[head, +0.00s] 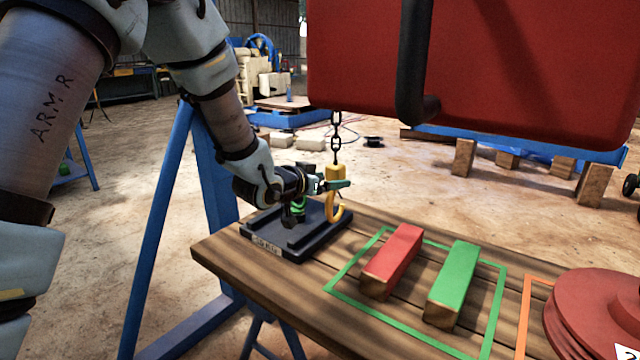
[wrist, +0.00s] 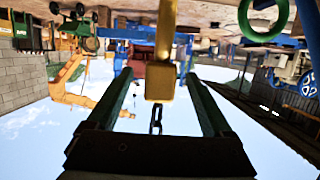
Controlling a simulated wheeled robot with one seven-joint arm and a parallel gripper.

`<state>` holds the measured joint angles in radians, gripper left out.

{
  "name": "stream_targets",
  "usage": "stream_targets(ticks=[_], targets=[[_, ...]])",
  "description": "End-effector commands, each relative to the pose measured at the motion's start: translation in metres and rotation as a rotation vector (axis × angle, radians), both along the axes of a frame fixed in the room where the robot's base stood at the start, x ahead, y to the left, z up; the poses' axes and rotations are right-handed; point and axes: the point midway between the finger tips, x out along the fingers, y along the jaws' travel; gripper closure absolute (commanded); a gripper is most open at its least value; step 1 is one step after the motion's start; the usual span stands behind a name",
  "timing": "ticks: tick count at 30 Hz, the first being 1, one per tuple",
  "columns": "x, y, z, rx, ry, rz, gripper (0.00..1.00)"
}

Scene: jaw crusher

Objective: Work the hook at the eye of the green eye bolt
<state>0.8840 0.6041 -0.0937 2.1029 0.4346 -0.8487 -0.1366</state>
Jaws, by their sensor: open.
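The yellow hook (head: 339,212) hangs from a dark chain (head: 336,130) above the dark base plate (head: 290,240) on the wooden bench. In the wrist view, its yellow block (wrist: 160,82) sits between my gripper's two green fingers, with gaps visible on both sides. My gripper (head: 335,184) is open around the hook's upper part and does not grip it. The green eye bolt (head: 299,204) stands on the base plate, left of the hook and partly hidden by my gripper. Its ring eye (wrist: 262,35) shows at the wrist view's upper right, apart from the hook.
A red block (head: 397,255) and a green block (head: 456,275) lie in a green outline on the bench (head: 225,265). A red round part (head: 600,300) sits at right. A large red body (head: 500,70) with a black handle (head: 411,70) overhangs the bench.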

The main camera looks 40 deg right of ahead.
Motion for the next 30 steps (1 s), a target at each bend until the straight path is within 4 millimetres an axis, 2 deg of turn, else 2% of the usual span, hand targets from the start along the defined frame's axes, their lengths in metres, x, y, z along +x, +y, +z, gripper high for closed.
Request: stream_targets(ticks=[6,12,24,30], targets=[[0.009,-0.036,-0.013,0.002,0.000,-0.001,0.15],[0.015,-0.056,-0.019,0.002,-0.001,0.001,0.15],[0.017,-0.062,-0.020,0.002,0.000,0.002,0.15],[0.017,-0.062,-0.020,0.002,0.000,0.002,0.36]])
